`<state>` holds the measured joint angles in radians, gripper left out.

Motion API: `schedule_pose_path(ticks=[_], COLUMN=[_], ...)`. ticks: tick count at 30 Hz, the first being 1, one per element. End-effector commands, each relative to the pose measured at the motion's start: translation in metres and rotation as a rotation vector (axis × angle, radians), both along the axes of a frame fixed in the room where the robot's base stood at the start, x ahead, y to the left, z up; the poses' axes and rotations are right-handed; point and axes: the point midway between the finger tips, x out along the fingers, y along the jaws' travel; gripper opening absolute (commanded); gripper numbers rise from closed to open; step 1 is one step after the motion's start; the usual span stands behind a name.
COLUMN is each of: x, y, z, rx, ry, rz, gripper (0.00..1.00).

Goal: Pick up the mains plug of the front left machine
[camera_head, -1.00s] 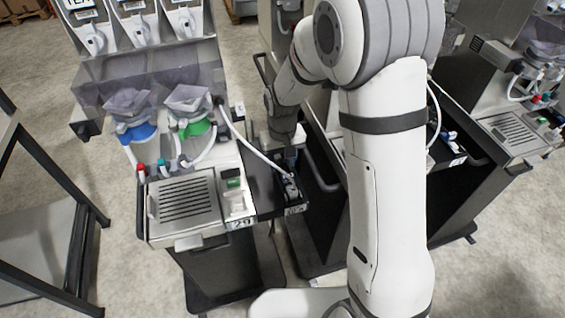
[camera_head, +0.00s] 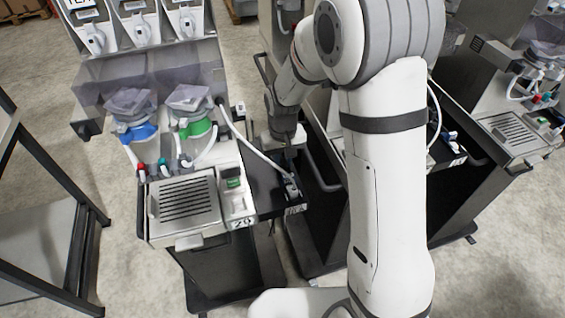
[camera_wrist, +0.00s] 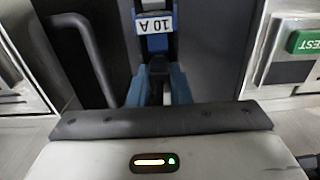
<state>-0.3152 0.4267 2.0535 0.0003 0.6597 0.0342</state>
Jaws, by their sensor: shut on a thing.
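The front left machine (camera_head: 185,205) stands left of my arm, with a grey drip grille and a green switch (camera_head: 233,183). A dark side shelf (camera_head: 262,190) joins its right side, and a small blue-grey piece with pale parts (camera_head: 291,187) sits there. My gripper (camera_head: 289,160) points down at this piece, partly hidden by my wrist. In the wrist view my gripper (camera_wrist: 158,92) is shut on a dark, narrow thing between blue parts, seemingly the mains plug. The plug is mostly hidden, and I cannot tell whether it is lifted. A "10 A" label (camera_wrist: 155,25) lies just beyond.
A white cable (camera_head: 250,140) curves from the machine past my gripper. A dark handle (camera_head: 318,172) and another cabinet stand close on the right. Another machine (camera_head: 515,135) is at the far right. A dark frame (camera_head: 50,170) stands left, with bare floor between.

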Motion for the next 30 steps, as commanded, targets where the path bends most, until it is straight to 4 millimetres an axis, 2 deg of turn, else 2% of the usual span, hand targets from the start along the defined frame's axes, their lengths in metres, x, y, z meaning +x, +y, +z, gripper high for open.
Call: schedule_pose_path(ticks=[5, 15, 18, 23, 30], x=[0.001, 0.001, 0.001, 0.000, 0.000], y=[0.000, 0.000, 0.000, 0.000, -0.001], z=[0.012, 0.078, 0.091, 0.100, 0.100], rx=[0.001, 0.001, 0.001, 0.000, -0.001], ry=[-0.005, -0.004, -0.002, 0.001, 0.002], rz=[0.000, -0.001, -0.001, -0.001, -0.002], gripper=[0.00, 0.00, 0.00, 0.00, 0.00])
